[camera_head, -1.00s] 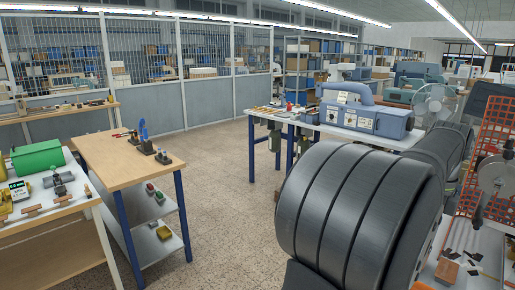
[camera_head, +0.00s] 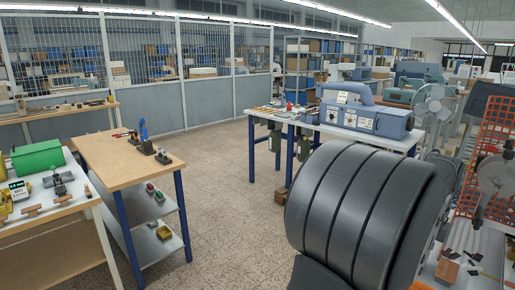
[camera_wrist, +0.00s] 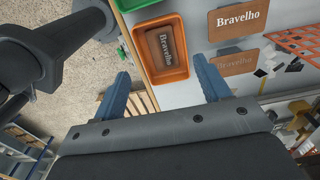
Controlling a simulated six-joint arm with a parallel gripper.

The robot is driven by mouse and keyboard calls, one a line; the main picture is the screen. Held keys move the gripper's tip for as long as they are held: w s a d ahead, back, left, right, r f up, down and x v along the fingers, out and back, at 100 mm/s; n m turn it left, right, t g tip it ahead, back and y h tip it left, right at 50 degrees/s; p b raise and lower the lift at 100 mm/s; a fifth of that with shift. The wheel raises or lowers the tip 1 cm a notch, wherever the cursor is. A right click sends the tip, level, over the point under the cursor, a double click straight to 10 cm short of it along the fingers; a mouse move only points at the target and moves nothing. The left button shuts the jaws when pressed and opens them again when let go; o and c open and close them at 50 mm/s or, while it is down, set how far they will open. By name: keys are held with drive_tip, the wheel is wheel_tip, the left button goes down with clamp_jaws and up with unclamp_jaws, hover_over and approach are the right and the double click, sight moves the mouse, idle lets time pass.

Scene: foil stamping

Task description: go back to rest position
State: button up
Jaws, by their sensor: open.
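My gripper (camera_wrist: 161,68) shows in the wrist view as two blue fingers spread wide apart, open with nothing between them. Beyond the fingers, an orange tray (camera_wrist: 178,76) holds a dark brown piece (camera_wrist: 158,58) marked "Bravelho". The gripper is apart from all of these. In the head view my dark arm covers the lower right, and my gripper is not seen there.
An orange grid (camera_wrist: 298,38) and small dark scraps lie at the right in the wrist view. In the head view, a wooden-topped bench (camera_head: 120,163) stands left and a blue machine (camera_head: 366,118) sits on a table behind my arm. The floor between is clear.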

drive_tip(key=w+d+r+n, duration=0.1)
drive_tip(key=d+r+n, duration=0.2)
drive_tip(key=n, duration=1.5)
drive_tip(key=shift+w+d+r, duration=0.2)
drive_tip(key=shift+w+d, duration=0.1)
drive_tip(key=shift+d, duration=0.75)
